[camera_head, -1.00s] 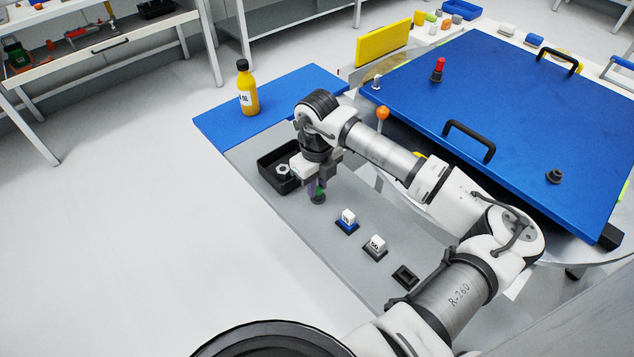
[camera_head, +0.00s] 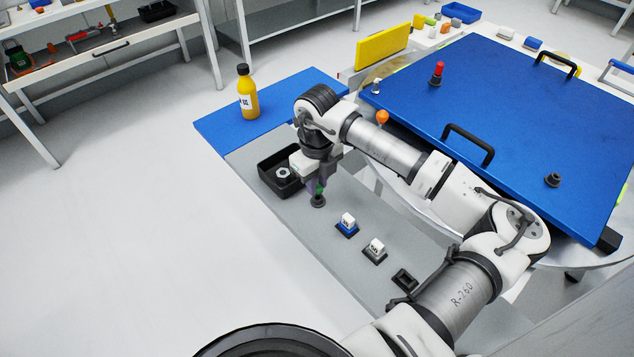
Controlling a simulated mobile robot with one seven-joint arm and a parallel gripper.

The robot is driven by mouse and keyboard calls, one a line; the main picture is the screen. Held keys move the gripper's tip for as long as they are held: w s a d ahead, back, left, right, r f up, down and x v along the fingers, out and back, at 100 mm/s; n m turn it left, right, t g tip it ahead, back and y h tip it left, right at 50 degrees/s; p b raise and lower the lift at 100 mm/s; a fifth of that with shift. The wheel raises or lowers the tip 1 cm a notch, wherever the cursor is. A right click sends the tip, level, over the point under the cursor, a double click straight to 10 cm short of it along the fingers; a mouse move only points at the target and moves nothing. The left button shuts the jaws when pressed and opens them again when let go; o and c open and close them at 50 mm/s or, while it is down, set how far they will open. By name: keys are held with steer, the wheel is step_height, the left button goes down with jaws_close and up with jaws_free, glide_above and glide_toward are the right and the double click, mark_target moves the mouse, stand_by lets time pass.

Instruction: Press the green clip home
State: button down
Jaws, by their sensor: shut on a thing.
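The green clip (camera_head: 320,189) shows as a small green patch between the fingers of my gripper (camera_head: 320,186). My gripper points down and is shut on the clip. Directly below it is a small dark round post (camera_head: 318,201) on the grey bench surface. The clip is at or just above the top of this post. I cannot tell whether it touches the post or how far it is seated, as the fingers hide most of it.
A black bin (camera_head: 266,177) with a metal nut (camera_head: 284,173) stands left of my gripper. Two white-topped blocks (camera_head: 347,222) (camera_head: 375,249) and an empty dark holder (camera_head: 405,279) lie to the lower right. A yellow bottle (camera_head: 247,92) stands on the blue mat (camera_head: 300,90). A large blue panel (camera_head: 500,120) is at right.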

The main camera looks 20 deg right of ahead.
steer(key=shift+r, duration=0.3)
steer(key=shift+r+p, duration=0.9)
steer(key=shift+r, duration=2.3)
steer(key=shift+s+f, duration=0.1)
